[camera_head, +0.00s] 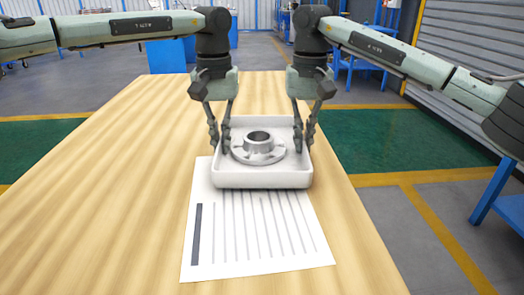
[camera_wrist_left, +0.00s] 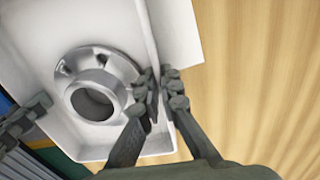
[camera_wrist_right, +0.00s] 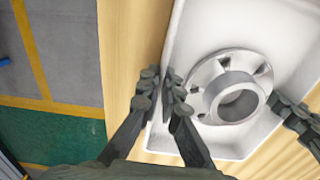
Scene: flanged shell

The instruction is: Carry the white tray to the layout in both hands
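The white tray (camera_head: 262,180) is in the middle of the head view, level, over the far part of the printed layout sheet (camera_head: 208,262). I cannot tell whether it touches the sheet. A grey flanged shell (camera_head: 258,148) stands inside it, hub up. My left gripper (camera_head: 219,140) has its fingers on both sides of the tray's left wall, pinching it; the grip also shows in the left wrist view (camera_wrist_left: 160,90). My right gripper (camera_head: 304,140) pinches the right wall the same way, as in the right wrist view (camera_wrist_right: 160,88).
The wooden table (camera_head: 120,190) is bare to the left and right of the sheet. The sheet has one dark bar and several thin grey lines. A blue bench (camera_head: 500,205) stands beyond the table's right edge, and a roller shutter (camera_head: 465,60) is behind.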

